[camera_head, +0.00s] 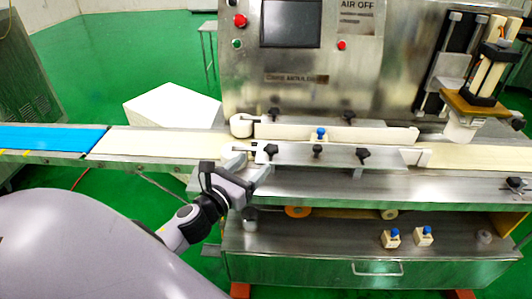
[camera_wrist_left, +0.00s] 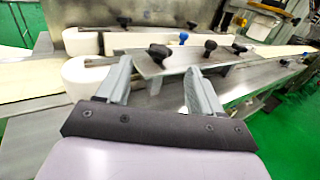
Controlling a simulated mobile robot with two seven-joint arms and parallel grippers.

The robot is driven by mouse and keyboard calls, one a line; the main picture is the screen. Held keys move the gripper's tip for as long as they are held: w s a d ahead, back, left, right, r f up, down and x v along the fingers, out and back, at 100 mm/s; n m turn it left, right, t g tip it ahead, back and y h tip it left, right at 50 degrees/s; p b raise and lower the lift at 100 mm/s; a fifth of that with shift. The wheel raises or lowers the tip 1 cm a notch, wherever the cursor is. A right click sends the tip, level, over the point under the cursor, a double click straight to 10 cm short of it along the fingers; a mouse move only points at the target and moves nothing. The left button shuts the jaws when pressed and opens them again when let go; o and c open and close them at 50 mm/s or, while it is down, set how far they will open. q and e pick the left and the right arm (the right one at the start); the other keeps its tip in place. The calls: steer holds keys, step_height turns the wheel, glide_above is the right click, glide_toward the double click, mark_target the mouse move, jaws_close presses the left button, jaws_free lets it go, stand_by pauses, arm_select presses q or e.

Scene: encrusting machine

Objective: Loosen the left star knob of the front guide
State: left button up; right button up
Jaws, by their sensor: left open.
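The front guide (camera_head: 335,156) is a long metal plate along the near side of the conveyor. Its left star knob (camera_head: 271,151) is black and stands at the plate's left end. In the left wrist view this knob (camera_wrist_left: 158,53) shows just beyond and between my fingertips, apart from them as far as I can tell. My left gripper (camera_head: 250,164) is open and empty, just below and left of the knob in the head view; its two grey fingers (camera_wrist_left: 158,72) are spread wide. My right gripper is out of view.
Other black knobs (camera_head: 363,153) and a blue-topped knob (camera_head: 320,133) sit to the right. The rear guide (camera_head: 350,134) runs behind. The cream belt (camera_head: 160,142) extends left to a blue belt (camera_head: 50,138). A steel shelf (camera_head: 400,185) lies below.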

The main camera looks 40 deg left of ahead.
mark_target(267, 152)
arm_select(q)
steer(key=shift+w+a+p, duration=0.1)
steer(key=shift+w+p, duration=0.25)
steer(key=shift+w, duration=3.05)
steer(key=c, duration=1.1)
